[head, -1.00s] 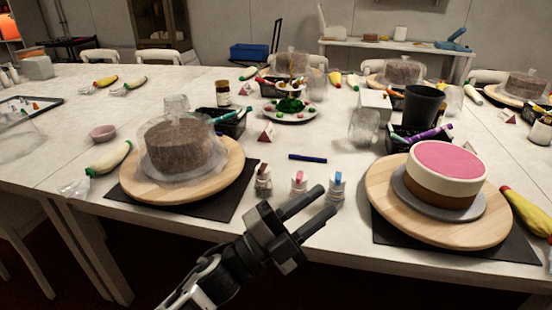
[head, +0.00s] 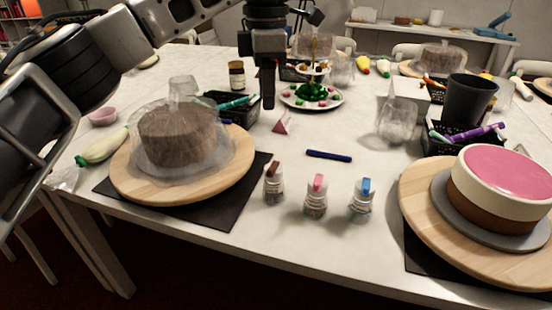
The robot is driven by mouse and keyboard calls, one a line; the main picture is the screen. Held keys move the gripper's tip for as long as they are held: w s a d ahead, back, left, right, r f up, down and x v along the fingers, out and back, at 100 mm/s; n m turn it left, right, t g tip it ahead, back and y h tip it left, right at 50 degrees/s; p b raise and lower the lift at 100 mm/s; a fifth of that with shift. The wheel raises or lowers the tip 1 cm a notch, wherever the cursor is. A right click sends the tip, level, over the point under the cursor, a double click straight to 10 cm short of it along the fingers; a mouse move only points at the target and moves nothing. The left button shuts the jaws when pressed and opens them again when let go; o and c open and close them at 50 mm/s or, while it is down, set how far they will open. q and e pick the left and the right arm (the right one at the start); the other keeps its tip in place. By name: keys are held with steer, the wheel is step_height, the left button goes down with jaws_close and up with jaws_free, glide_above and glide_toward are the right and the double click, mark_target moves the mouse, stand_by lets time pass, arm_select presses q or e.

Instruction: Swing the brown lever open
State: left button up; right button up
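The brown lever (head: 273,167) sits on top of a small clear jar (head: 273,189) near the table's front. It looks tilted up to one side; its exact state is too small to tell. Beside it stand similar jars with a pink lever (head: 318,182) and a blue lever (head: 365,187). My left gripper (head: 268,103) points down from the top of the head view, behind and above the brown-lever jar in the picture, apart from it. Its fingers overlap in this view, so I cannot tell whether it is open. My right gripper is out of view.
A covered brown cake stands on a wooden turntable (head: 128,178) at left. A pink-topped cake (head: 502,180) stands on another turntable at right. A blue pen (head: 329,155) lies behind the jars. A clear glass (head: 396,122) and black baskets stand further back. The tabletop around the jars is mostly bare.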

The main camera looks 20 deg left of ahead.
mark_target(269, 169)
arm_select(q)
step_height(269, 169, down, 16)
steer(key=shift+s+d+r+b, duration=0.15)
steer(key=shift+r+b, duration=0.05)
steer(key=shift+b, duration=0.2)
jaws_close()
